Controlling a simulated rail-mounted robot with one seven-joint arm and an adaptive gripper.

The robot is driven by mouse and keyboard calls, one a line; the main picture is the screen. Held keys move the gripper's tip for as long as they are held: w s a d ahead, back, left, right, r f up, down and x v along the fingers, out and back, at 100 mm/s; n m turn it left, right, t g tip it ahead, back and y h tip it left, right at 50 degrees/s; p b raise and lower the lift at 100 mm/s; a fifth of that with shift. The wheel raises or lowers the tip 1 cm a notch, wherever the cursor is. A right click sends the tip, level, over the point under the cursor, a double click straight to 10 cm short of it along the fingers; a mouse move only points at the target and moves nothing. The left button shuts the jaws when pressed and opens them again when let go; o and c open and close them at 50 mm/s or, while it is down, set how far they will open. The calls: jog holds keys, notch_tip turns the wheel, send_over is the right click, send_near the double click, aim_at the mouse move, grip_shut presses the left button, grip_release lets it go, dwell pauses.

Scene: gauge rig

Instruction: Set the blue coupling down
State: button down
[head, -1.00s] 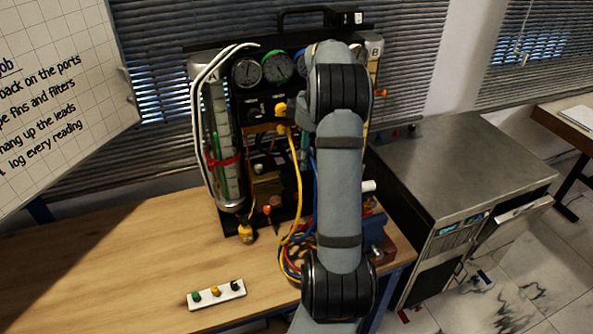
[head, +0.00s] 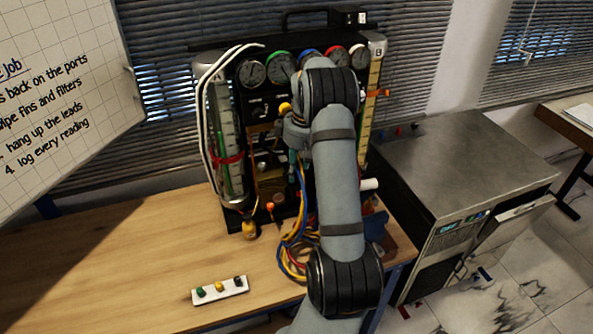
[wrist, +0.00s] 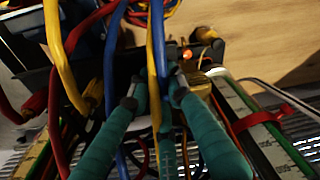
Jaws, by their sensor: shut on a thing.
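My gripper (wrist: 160,98) has teal-wrapped fingers, close together in the wrist view with hoses between and in front of them. It is shut on the end of the blue hose (wrist: 158,45); the blue coupling itself is mostly hidden by the fingers and a yellow hose. In the head view my gripper (head: 293,168) points down in front of the gauge rig (head: 262,110), partly hidden by my arm. The blue hose (head: 304,200) hangs below it toward the bench.
Yellow, red and blue hoses (head: 290,262) lie coiled at the bench's right part. A white strip with coloured caps (head: 220,291) lies at the front. The wooden bench (head: 90,260) is clear on the left. A metal cabinet (head: 460,165) stands to the right.

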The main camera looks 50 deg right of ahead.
jog(key=c, duration=1.6)
grip_release()
jog(key=shift+f, duration=0.1)
jog(key=r, duration=0.4)
jog(key=s+r, duration=0.1)
jog(key=r, duration=0.7)
jog(key=shift+s+d+r, duration=0.1)
jog(key=shift+s, duration=0.1)
